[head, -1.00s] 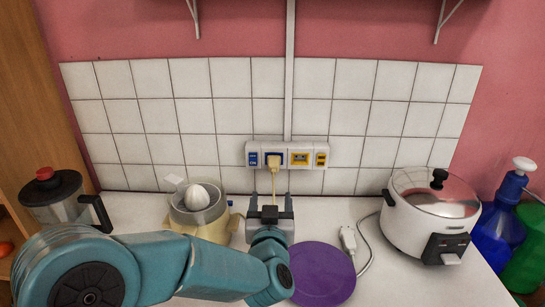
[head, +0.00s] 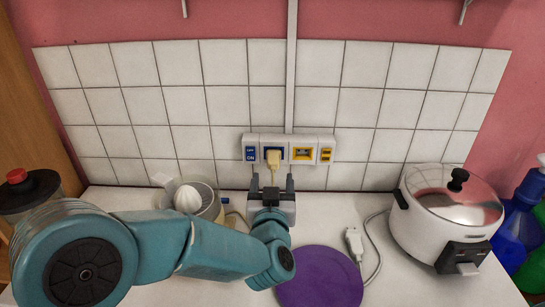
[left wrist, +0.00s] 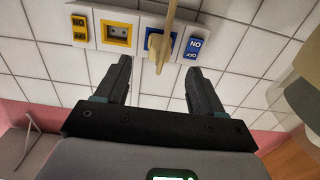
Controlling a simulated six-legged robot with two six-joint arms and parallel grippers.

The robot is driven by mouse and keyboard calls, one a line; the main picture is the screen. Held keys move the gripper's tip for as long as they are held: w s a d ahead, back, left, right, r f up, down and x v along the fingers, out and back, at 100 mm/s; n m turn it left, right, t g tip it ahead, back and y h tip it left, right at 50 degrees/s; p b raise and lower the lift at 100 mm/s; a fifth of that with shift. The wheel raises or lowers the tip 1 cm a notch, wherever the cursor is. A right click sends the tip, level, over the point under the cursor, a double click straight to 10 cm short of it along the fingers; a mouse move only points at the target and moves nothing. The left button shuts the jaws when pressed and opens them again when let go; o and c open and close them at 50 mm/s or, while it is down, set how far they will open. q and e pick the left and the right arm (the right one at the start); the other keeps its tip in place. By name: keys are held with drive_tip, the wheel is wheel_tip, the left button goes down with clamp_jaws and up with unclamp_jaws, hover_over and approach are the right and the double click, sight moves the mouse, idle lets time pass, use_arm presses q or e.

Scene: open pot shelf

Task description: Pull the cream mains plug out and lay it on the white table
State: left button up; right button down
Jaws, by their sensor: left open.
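The cream mains plug (head: 273,158) sits in the left, blue-framed socket of the white wall outlet strip (head: 327,141). Its cream cord hangs down from it. In the left wrist view the plug (left wrist: 156,42) and its cord stand out from the blue-framed socket. My left gripper (head: 272,180) is open and empty just below and in front of the plug. In the left wrist view its two fingers (left wrist: 158,70) point at the strip, with the plug lined up between them but beyond the tips. The white table (head: 405,285) lies below. My right gripper is not in view.
A purple round mat (head: 318,278) lies right of my left arm. A white plug (head: 354,240) with a cord lies beside it. A rice cooker (head: 445,220) stands right, a citrus juicer (head: 190,198) left. The second socket (head: 303,153) is yellow-framed and empty.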

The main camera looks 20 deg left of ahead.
sight(274, 161)
use_arm(q)
drive_tip(key=shift+w+a+r, duration=0.15)
drive_tip(key=shift+w, duration=0.35)
drive_tip(key=p+x, duration=0.1)
drive_tip(key=x, duration=0.5)
drive_tip(key=shift+w, duration=0.3)
drive_tip(key=shift+w+a, duration=0.2)
drive_tip(key=shift+w, duration=0.3)
idle(0.4)
